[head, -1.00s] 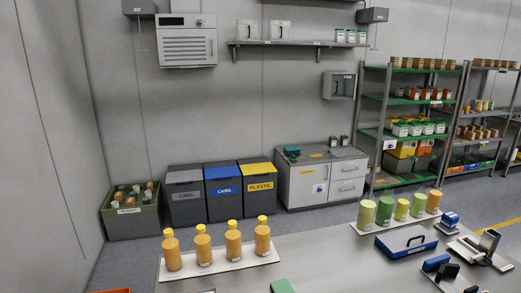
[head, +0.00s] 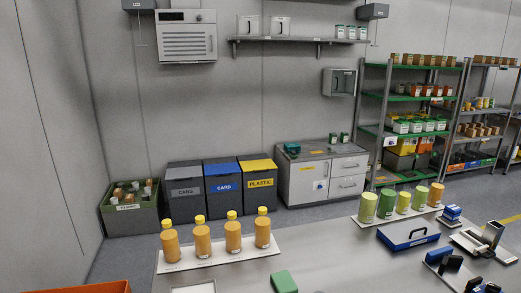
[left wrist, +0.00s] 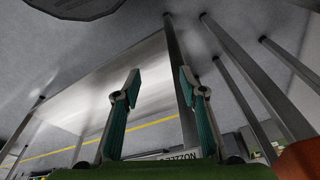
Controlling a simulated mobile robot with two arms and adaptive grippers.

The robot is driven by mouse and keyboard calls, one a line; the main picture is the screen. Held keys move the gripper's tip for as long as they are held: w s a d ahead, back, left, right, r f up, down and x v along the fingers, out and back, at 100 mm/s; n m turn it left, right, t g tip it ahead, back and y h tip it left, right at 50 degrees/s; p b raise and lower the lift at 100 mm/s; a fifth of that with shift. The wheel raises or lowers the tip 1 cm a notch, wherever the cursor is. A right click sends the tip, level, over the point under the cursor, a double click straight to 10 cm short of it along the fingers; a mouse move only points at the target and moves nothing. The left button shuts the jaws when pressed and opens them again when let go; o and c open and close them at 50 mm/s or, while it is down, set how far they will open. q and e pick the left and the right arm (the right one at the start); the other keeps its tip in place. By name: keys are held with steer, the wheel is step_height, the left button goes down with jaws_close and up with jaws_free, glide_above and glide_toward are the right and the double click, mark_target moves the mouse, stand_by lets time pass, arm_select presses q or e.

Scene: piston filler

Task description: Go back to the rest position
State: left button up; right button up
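My left gripper (left wrist: 158,95) shows in the left wrist view with its two teal-padded fingers spread apart and nothing between them. A steel table underside with legs lies beyond the fingers. In the head view neither gripper can be made out with certainty. A steel worktable (head: 320,262) fills the lower part of the head view. Several orange bottles with yellow caps (head: 202,242) stand in a row on a white tray (head: 175,268) at its left. Several green and orange jars (head: 403,203) stand on another white strip at the right.
A blue case (head: 407,238) and small devices (head: 480,245) sit at the table's right. A green block (head: 284,282) lies near the bottom middle. An orange box (head: 100,287) is at bottom left. Bins (head: 220,188), a cabinet (head: 325,178) and shelves (head: 412,96) stand behind.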

arm_select(q)
steer(key=s+a+f+b, duration=0.1)
steer(key=s+f+b, duration=0.1)
steer(key=s+f, duration=0.7)
steer(key=s+a+f+g+b, duration=0.1)
steer(key=s+a+f+b, duration=0.1)
steer(key=s+f, duration=0.8)
step_height(320, 180, down, 8)
steer(key=shift+a+r+g+b, duration=0.15)
steer(key=shift+g+b, duration=0.15)
steer(key=shift+b, duration=0.3)
